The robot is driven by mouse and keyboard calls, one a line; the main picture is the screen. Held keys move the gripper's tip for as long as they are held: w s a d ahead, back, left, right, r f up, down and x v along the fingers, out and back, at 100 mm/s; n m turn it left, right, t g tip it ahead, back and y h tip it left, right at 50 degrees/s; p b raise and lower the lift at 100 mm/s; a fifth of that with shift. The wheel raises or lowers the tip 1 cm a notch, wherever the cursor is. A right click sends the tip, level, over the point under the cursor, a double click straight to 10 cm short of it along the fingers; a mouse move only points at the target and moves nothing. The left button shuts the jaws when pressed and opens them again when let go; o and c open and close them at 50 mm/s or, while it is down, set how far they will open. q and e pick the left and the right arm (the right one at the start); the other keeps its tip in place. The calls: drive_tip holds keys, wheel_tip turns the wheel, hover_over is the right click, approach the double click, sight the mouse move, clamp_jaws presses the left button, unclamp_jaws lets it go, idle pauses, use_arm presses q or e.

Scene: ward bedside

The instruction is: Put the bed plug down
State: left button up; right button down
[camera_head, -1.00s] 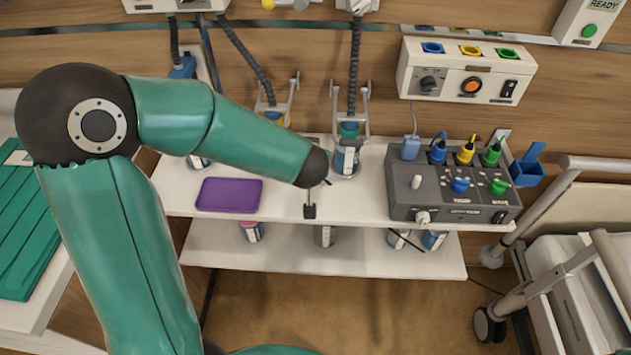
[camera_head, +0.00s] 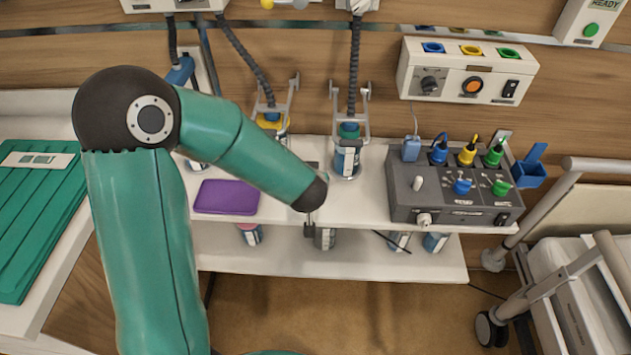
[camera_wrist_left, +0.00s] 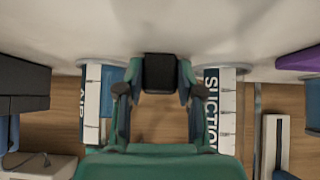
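In the left wrist view my left gripper (camera_wrist_left: 160,88) has its two fingertips against the sides of a black block, which I take to be the bed plug (camera_wrist_left: 160,70). The plug's front and any cord are not clear. In the head view my left wrist hides most of the gripper. A small dark piece (camera_head: 309,230) shows below it, in front of the upper shelf's front edge; I cannot tell whether it is plug or finger. My right gripper is in neither view.
A purple pad (camera_head: 227,197) lies on the upper shelf (camera_head: 362,205), left of my wrist. A bottle (camera_head: 347,160) stands close to its right. A grey control box (camera_head: 452,196) with coloured plugs sits further right. Several bottles stand on the lower shelf (camera_head: 285,262). A bed rail (camera_head: 540,205) is at right.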

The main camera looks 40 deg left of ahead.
use_arm(q)
drive_tip(key=o, duration=0.4)
